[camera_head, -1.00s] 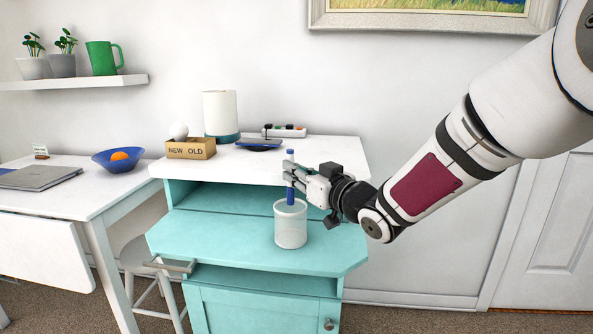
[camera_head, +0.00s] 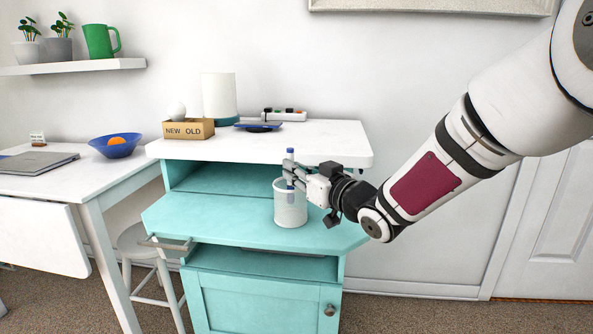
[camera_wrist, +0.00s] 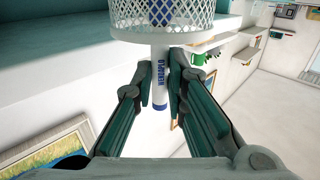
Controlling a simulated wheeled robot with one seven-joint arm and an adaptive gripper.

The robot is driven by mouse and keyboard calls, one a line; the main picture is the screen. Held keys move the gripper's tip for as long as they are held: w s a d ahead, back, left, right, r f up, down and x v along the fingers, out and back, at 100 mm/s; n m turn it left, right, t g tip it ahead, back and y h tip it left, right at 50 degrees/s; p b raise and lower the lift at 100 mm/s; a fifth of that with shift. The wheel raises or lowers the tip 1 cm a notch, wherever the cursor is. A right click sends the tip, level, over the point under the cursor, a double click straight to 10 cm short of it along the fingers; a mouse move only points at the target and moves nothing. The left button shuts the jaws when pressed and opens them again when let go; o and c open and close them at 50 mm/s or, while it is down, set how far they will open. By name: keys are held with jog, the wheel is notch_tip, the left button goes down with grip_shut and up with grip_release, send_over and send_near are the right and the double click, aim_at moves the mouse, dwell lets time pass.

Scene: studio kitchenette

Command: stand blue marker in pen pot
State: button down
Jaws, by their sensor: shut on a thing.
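The blue marker (camera_head: 290,154) is upright with its top end above my gripper (camera_head: 291,173). My gripper is shut on the marker; the wrist view shows the white, lettered barrel (camera_wrist: 159,88) between the two fingers. The pen pot (camera_head: 290,213) is a pale mesh cup standing on the teal desk surface. The marker's lower part is inside the pot, showing blue through the mesh (camera_wrist: 185,14) in the wrist view. My fingers are at about the height of the pot's rim. I cannot tell whether the marker touches the pot's bottom.
The teal cabinet's fold-out surface (camera_head: 215,224) is clear around the pot. A white upper top (camera_head: 335,140) behind carries a box marked NEW OLD (camera_head: 188,129), a lamp (camera_head: 218,98) and a power strip (camera_head: 284,115). A blue bowl (camera_head: 117,149) stands on the left table.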

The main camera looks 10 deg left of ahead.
jog(key=c, duration=1.5)
grip_release()
jog(key=v, duration=1.2)
jog(key=shift+d, duration=0.1)
